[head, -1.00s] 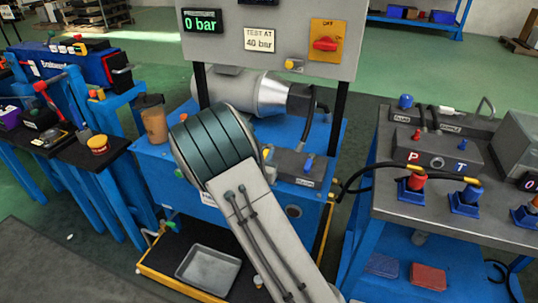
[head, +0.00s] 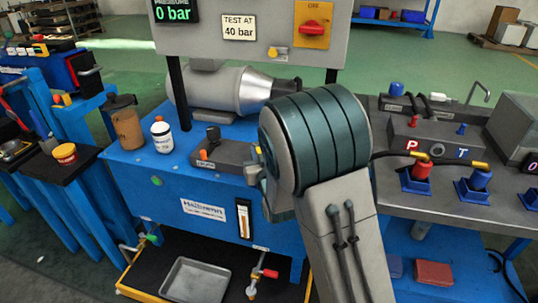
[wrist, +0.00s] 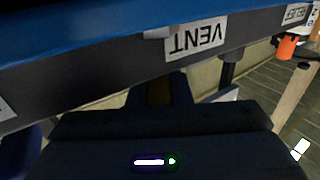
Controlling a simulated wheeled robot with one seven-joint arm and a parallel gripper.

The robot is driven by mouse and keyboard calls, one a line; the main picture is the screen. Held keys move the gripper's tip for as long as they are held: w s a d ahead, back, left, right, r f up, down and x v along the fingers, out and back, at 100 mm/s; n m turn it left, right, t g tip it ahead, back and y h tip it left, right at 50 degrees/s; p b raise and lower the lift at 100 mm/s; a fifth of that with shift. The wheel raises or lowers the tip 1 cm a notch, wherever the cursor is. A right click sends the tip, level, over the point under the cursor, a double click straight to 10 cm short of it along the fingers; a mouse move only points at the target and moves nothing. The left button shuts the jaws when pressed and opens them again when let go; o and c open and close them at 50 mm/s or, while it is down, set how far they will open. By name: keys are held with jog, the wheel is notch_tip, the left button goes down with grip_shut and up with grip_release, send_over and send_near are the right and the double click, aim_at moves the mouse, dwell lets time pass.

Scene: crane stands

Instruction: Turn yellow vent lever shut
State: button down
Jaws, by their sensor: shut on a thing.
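The wrist view shows an upside-down VENT label (wrist: 197,37) on the dark edge under a blue top. Below it, my gripper (wrist: 160,82) reaches up toward that edge, its dark fingers close together. A dim yellow-brown strip, apparently the vent lever (wrist: 158,93), shows between them in deep shadow. The fingers are shut on it. The lever's angle cannot be made out. In the head view my arm covers the gripper and the lever at the right end of the blue power unit (head: 175,190).
A panel (head: 260,60) reading 0 bar stands above the unit. A brown-grey container (head: 125,125) and white bottle (head: 162,136) stand on its top. A red-handled valve (head: 266,273) and grey tray (head: 190,284) are low in front. The grey bench (head: 440,195) with hoses is close right.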

jog(key=shift+r, duration=0.1)
dwell(0.3)
jog(key=c, duration=1.3)
grip_release()
jog(key=b+v, duration=0.3)
jog(key=v, duration=0.5)
jog(key=shift+s+d, duration=0.1)
jog(key=shift+s, duration=0.15)
jog(key=shift+s+f+b, duration=0.15)
jog(key=shift+f+b, duration=0.15)
jog(key=shift+b, duration=0.9)
jog(key=shift+r+b+v, duration=0.2)
jog(key=shift+b+v, duration=2.3)
jog(key=shift+b, duration=1.65)
